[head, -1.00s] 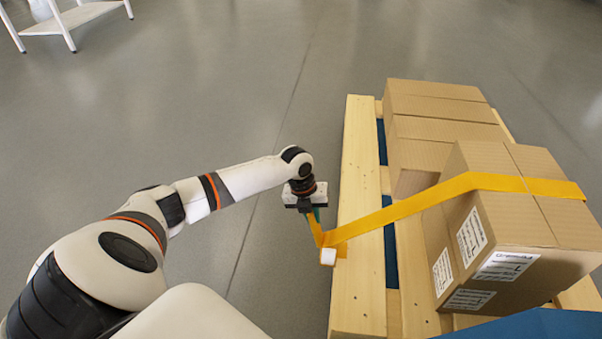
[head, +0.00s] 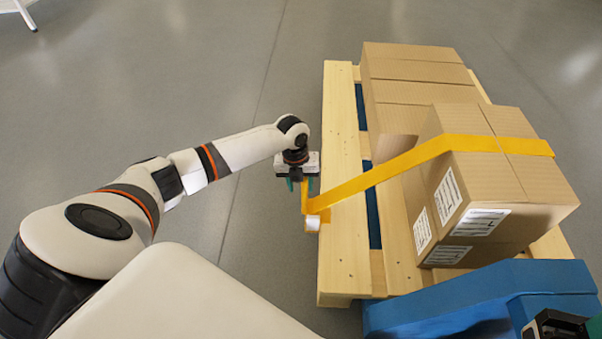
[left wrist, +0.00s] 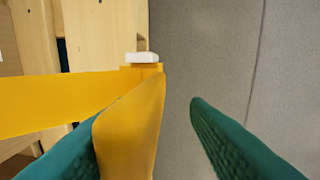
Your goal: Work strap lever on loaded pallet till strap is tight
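A yellow strap (head: 385,172) runs over the stacked cartons (head: 490,170) and down to the pallet's (head: 340,235) left side. It ends there at a small white block (head: 312,224), also in the left wrist view (left wrist: 141,57). A narrow yellow piece, apparently the lever (left wrist: 130,125), reaches from that block toward my left gripper (head: 300,184). In the left wrist view the teal fingers (left wrist: 145,135) are apart. The yellow piece lies between them, overlapping the left finger, with a gap to the right one. Contact is unclear. Part of my right gripper (head: 560,325) shows at bottom right; its fingertips are cut off.
A blue sloped body (head: 440,305) stands at the pallet's near end, and blue shows between the slats. Grey floor (head: 210,70) is clear left of the pallet. A white stand leg (head: 27,15) shows at top left.

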